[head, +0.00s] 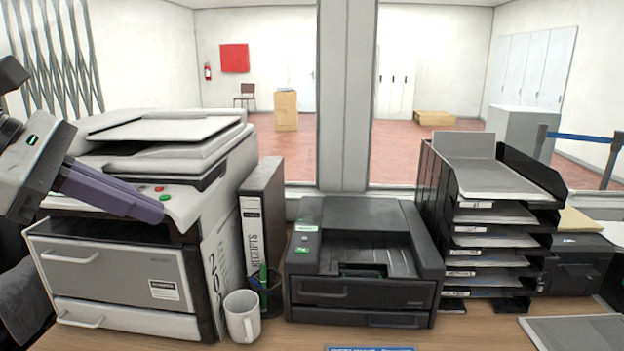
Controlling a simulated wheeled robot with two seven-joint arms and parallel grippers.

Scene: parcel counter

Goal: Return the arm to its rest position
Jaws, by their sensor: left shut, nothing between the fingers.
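My left gripper (140,203) comes in from the left edge, in front of the upper left part of the big white and grey copier (203,180). Its purple-grey fingers are shut with nothing between them and point right, near the copier's red and green buttons. I cannot tell whether the fingers touch the copier. My right gripper is not in view.
A receipts binder (264,215), a white mug (242,316) and a dark pen cup (268,295) stand right of the copier. A black printer (362,260) and a black tray rack (490,225) stand further right. Some counter shows in front.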

